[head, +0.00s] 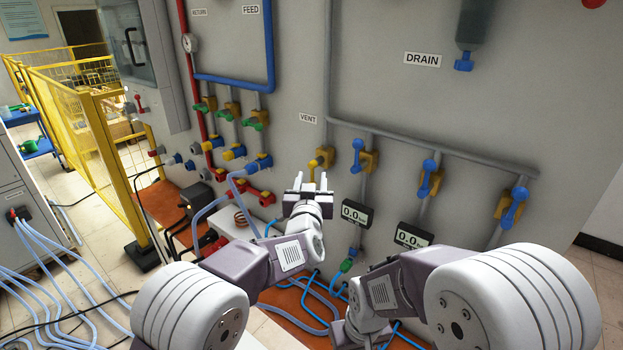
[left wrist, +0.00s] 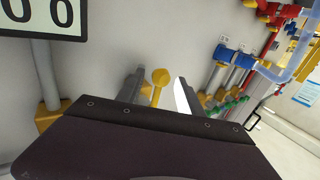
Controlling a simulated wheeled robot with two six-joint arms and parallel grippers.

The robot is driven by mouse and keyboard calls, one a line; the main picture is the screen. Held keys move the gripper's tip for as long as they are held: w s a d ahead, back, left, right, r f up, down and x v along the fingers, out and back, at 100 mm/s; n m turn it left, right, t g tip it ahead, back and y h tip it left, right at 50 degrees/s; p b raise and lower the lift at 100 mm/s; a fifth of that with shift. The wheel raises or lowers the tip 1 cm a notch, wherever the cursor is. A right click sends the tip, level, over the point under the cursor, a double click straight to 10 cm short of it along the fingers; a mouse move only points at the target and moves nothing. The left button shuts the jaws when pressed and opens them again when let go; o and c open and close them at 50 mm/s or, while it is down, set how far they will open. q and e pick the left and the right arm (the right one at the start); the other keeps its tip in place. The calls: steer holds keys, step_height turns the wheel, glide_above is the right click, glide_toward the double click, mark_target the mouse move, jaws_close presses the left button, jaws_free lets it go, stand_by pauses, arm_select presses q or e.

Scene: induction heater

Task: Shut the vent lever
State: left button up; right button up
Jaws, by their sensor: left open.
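The yellow vent lever (head: 313,163) sticks out from a yellow valve body (head: 326,154) on the wall, just below and right of the VENT label (head: 308,118). My left gripper (head: 311,181) is in front of it, open, with its fingers pointing up at the lever. In the left wrist view the lever's round yellow knob (left wrist: 160,76) shows between the two spread fingers (left wrist: 160,88). I see no clear contact between fingers and lever. The lower part of the lever is hidden by the gripper body.
Blue-handled valves (head: 430,175) line a sloping grey pipe right of the vent. Two gauges (head: 355,213) hang below. Coloured valves and hoses (head: 235,153) crowd the left. A yellow fence (head: 95,120) stands farther left. The wall around the VENT label is bare.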

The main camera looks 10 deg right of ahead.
arm_select(q)
steer(key=shift+s+d, duration=0.1)
jaws_close()
stand_by(1.2)
